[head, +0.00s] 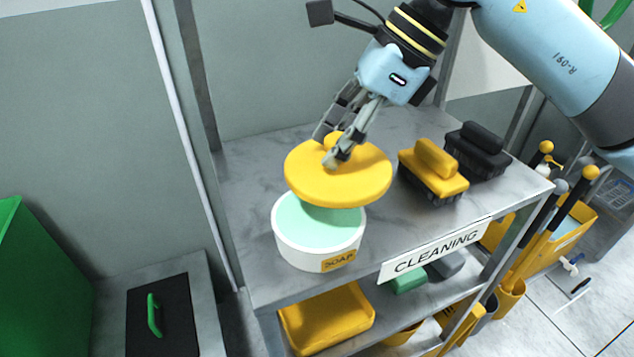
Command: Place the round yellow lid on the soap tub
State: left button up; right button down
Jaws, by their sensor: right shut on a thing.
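The round yellow lid (338,182) has a small round knob (333,141) on top. My right gripper (335,155) is shut on the lid by its knob and holds it above the shelf. The white soap tub (297,251) stands on the marble shelf top with a yellow SOAP label and pale green contents. The lid appears above and slightly behind the tub's opening and hides its far rim. A strip of the green soap shows between the lid and the near rim. My left gripper is not in view.
A yellow brush (433,171) and a black brush (478,151) stand on the shelf top (395,225) to the right. A CLEANING sign (436,250) hangs on the front edge. A shelf post stands left of the tub. A yellow item (327,318) lies on the lower shelf.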

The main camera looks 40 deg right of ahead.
aim_at(328, 172)
jog(key=shift+a+f, duration=0.3)
jog(key=shift+a, duration=0.3)
jog(key=shift+a+f, duration=0.25)
jog(key=shift+a, duration=0.3)
jog(key=shift+a+f, duration=0.3)
jog(key=shift+a, duration=0.15)
jog(key=shift+f+p, duration=0.35)
notch_tip(328, 172, down, 3)
jog(key=shift+f+p, duration=0.15)
jog(key=shift+p, duration=0.25)
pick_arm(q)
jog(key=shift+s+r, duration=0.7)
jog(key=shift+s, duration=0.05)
pick_arm(e)
jog(key=shift+f, duration=0.1)
jog(key=shift+f+b, duration=0.2)
jog(key=shift+b, duration=0.15)
jog(key=c, duration=0.9)
grip_release()
jog(key=shift+c, duration=0.2)
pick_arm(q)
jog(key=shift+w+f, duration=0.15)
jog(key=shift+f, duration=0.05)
